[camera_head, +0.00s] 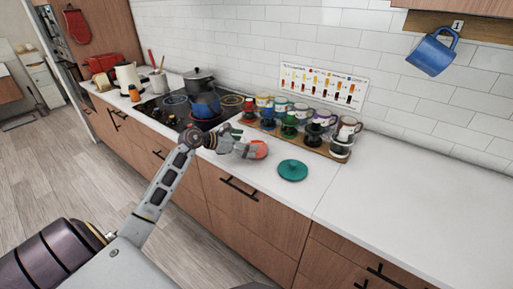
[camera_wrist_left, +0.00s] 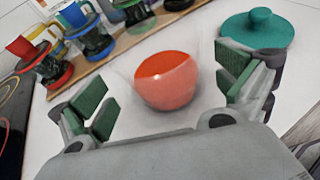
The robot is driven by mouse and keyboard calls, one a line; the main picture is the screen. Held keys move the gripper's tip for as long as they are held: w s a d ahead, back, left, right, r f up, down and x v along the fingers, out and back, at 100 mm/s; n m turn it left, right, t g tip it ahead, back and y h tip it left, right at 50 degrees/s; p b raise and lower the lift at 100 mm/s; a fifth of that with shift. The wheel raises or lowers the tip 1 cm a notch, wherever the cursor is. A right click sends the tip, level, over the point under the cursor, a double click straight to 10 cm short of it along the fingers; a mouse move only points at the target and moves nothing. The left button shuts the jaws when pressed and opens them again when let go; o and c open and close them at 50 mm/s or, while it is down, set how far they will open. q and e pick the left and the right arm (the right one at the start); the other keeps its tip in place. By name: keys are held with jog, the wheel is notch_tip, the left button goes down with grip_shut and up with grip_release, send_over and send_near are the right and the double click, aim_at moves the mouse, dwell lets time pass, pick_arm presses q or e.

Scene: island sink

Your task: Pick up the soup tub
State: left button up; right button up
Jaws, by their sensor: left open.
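The likely soup tub is a small round orange-red tub (camera_wrist_left: 167,82) on the white counter. Its inside looks deeper red in the left wrist view, and it also shows in the head view (camera_head: 258,149). My left gripper (camera_wrist_left: 168,95) is open, with its green-padded fingers on either side of the tub and gaps to both. In the head view my left gripper (camera_head: 241,148) reaches over the counter and partly hides the tub. My right gripper is in neither view.
A teal lid (camera_head: 292,170) lies right of the tub. Behind is a wooden board (camera_head: 318,149) with several coloured pour-over drippers and mugs. A stove (camera_head: 176,105) with a blue pot (camera_head: 206,105) is at left. The counter (camera_head: 420,200) at right is clear.

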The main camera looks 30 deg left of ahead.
pick_arm(q)
jog(key=shift+w+d+f, duration=0.35)
jog(key=shift+w+f, duration=0.15)
jog(key=shift+w, duration=0.05)
jog(key=shift+w+d+f, duration=0.3)
jog(key=shift+w+f, duration=0.15)
jog(key=shift+w, duration=0.05)
jog(key=shift+p+x, duration=0.3)
jog(key=shift+x, duration=0.65)
jog(key=shift+w+f, duration=0.1)
jog(key=shift+w, duration=0.05)
jog(key=shift+c, duration=0.3)
jog(key=c, duration=0.7)
jog(key=shift+c, duration=0.8)
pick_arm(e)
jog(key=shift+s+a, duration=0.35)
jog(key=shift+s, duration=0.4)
